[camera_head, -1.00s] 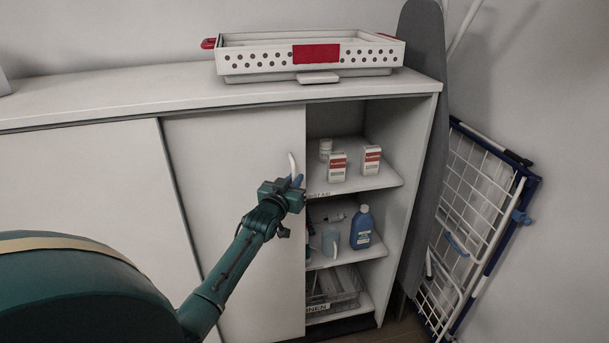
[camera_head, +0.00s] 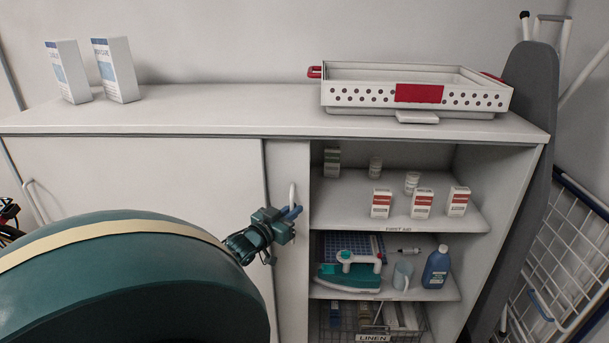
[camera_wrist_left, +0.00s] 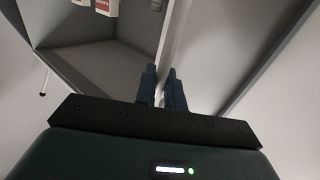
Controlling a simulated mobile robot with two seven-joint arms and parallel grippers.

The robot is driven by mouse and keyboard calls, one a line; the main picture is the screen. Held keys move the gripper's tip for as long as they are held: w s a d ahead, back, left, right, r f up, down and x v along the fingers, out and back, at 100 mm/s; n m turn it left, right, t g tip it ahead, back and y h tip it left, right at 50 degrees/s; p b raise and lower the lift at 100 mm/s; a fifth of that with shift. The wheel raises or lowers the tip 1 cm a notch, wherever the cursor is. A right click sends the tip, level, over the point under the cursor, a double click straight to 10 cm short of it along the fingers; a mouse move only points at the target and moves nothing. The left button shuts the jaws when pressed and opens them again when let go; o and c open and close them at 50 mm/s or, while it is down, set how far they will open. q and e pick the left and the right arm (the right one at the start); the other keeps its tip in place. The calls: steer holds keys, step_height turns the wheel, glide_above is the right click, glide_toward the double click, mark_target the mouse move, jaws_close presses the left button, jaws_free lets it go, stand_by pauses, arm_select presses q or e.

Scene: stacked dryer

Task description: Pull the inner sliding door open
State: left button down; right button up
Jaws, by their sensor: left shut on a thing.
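The inner sliding door (camera_head: 289,262) is a white panel that shows as a narrow strip behind the outer left door (camera_head: 135,185). Its upright white handle (camera_head: 292,194) is near its right edge. My left gripper (camera_head: 292,213) is shut on the handle. In the left wrist view the two dark blue fingertips (camera_wrist_left: 161,88) are close together around the pale upright bar. The open right part of the cabinet shows three levels of shelves. My right gripper is not in view.
A white tray (camera_head: 360,97) with red handles stands on the cabinet top, with two boxes (camera_head: 117,69) at the left. Shelves hold medicine boxes (camera_head: 422,203), an iron (camera_head: 348,272), a blue bottle (camera_head: 436,267) and a linen basket (camera_head: 372,327). An ironing board (camera_head: 520,110) and drying rack (camera_head: 560,255) stand right.

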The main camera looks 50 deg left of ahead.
arm_select(q)
steer(key=shift+s, duration=0.15)
steer(key=c, duration=1.6)
jaws_free()
steer(key=shift+c, duration=0.2)
steer(key=v, duration=1.3)
steer(key=shift+p, duration=0.3)
